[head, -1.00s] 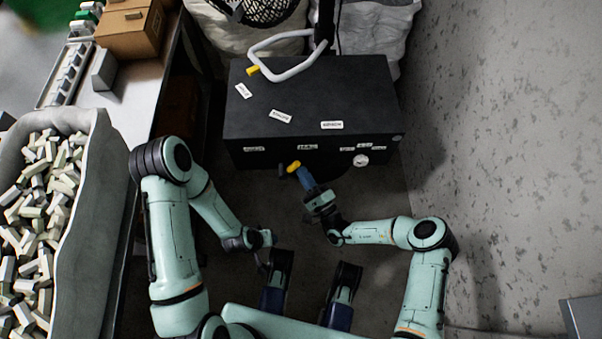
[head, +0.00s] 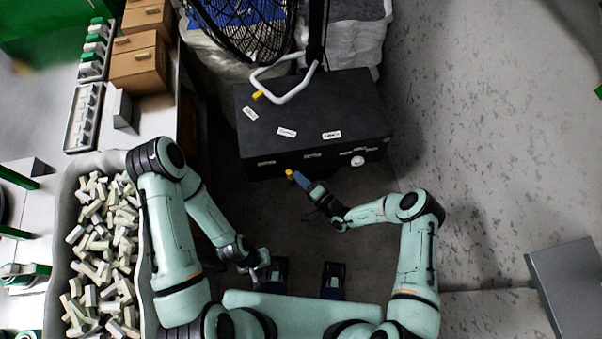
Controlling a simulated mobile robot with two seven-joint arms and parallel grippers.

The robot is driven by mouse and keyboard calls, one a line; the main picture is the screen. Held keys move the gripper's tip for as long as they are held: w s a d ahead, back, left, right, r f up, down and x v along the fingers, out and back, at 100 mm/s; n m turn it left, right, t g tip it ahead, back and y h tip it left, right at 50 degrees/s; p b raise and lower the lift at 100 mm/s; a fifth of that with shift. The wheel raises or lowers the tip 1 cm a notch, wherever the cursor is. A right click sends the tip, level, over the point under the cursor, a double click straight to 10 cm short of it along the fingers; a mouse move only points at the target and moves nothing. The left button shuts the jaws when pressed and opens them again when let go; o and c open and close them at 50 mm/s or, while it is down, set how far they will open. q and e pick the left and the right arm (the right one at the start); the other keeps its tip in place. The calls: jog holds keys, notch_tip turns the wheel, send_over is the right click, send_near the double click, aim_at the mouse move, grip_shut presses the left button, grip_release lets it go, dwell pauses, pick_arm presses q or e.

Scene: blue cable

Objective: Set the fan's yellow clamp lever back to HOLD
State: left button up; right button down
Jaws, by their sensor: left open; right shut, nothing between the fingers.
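The black fan (head: 245,28) with its wire guard is at the top, cut off by the frame edge. A bent white bar (head: 294,92) by its dark post ends in a yellow tip (head: 257,95), which looks like the clamp lever. It lies over the black box's top, near the leftmost white label (head: 250,113); label words are too small to read. My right gripper (head: 292,176) has blue, yellow-ended fingers, shut and empty, in front of the box's front face and apart from the lever. My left gripper (head: 262,275) is open, low near my base, far from the lever.
The black box (head: 365,105) carries several white labels and a round white dial (head: 358,161). A bin of pale blocks (head: 65,190) and a bench with brown boxes (head: 138,72) stand left. White sacks (head: 358,45) are behind. Floor at right is mostly clear, with a grey box (head: 568,285).

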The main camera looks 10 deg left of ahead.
jog(key=shift+s+a+r+n+h+p, duration=0.1)
jog(key=shift+a+r+n+h+p, duration=0.15)
jog(key=shift+a+p, duration=0.35)
jog(key=shift+s+a+r+n+h+p, duration=0.15)
jog(key=shift+a+n+p, duration=0.2)
jog(key=shift+a+p, duration=0.25)
pick_arm(q)
jog(key=shift+w+r, duration=0.3)
jog(key=shift+r, duration=0.35)
jog(key=shift+w+r, duration=0.25)
jog(key=shift+r, duration=0.45)
jog(key=shift+w+r, duration=0.3)
jog(key=shift+r, duration=0.35)
pick_arm(e)
jog(key=shift+s+a+f, duration=0.15)
jog(key=shift+a, duration=0.25)
jog(key=shift+s+a+f, duration=0.1)
jog(key=shift+s+a, duration=0.05)
jog(key=shift+a, duration=0.2)
pick_arm(q)
jog(key=shift+d, duration=0.1)
pick_arm(e)
jog(key=shift+a, duration=0.1)
